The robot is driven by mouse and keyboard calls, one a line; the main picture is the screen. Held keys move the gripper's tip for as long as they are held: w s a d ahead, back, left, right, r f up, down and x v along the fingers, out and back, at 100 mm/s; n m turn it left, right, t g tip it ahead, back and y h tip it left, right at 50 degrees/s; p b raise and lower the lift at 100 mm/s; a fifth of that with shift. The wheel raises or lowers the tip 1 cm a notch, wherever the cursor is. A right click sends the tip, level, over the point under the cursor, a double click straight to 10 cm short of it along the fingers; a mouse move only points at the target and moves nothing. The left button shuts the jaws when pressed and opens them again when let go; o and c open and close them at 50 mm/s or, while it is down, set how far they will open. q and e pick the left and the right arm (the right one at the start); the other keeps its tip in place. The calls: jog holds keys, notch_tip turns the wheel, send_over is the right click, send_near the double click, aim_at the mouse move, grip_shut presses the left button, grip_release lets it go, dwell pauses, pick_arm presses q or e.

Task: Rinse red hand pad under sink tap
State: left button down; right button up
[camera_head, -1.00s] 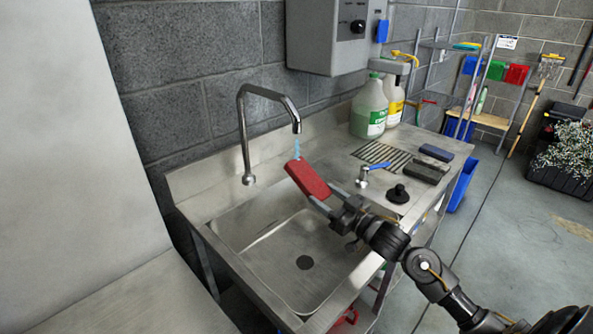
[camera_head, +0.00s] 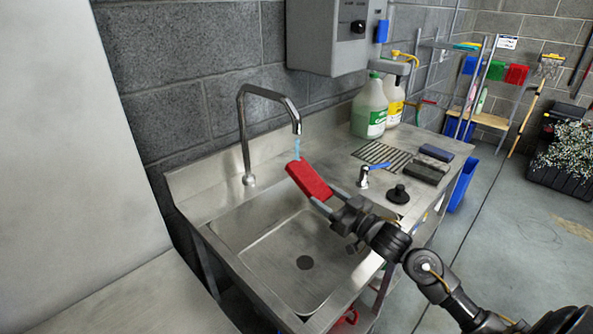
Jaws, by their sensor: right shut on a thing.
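The red hand pad (camera_head: 308,179) is held tilted above the sink basin (camera_head: 262,245). My right gripper (camera_head: 328,200) is shut on its lower right end. The curved metal tap (camera_head: 268,92) stands at the back of the sink. A thin blue water stream (camera_head: 297,146) falls from its spout and meets the upper end of the pad. The lever with a blue handle (camera_head: 375,167) stands on the counter to the right of the basin. My left gripper is not in view.
On the counter right of the sink are a black plug-like knob (camera_head: 398,194), a slotted drain grate (camera_head: 380,156), dark pads (camera_head: 425,172), a blue-grey pad (camera_head: 436,153) and two jugs (camera_head: 370,108). A grey box (camera_head: 330,35) hangs on the wall above.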

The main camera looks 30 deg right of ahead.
jog(key=r+p+v, duration=0.1)
jog(key=p+v, duration=0.2)
jog(key=v, duration=0.8)
jog(key=shift+r+p, duration=0.15)
jog(key=shift+p, duration=0.25)
jog(key=s+a+m+t+h, duration=0.1)
jog(key=s+a+m+h, duration=0.2)
jog(key=a, duration=1.3)
jog(key=s+h, duration=0.3)
jog(key=s, duration=0.1)
jog(key=shift+s+r+m, duration=0.2)
jog(key=shift+r+m, duration=0.05)
jog(key=shift+m, duration=0.05)
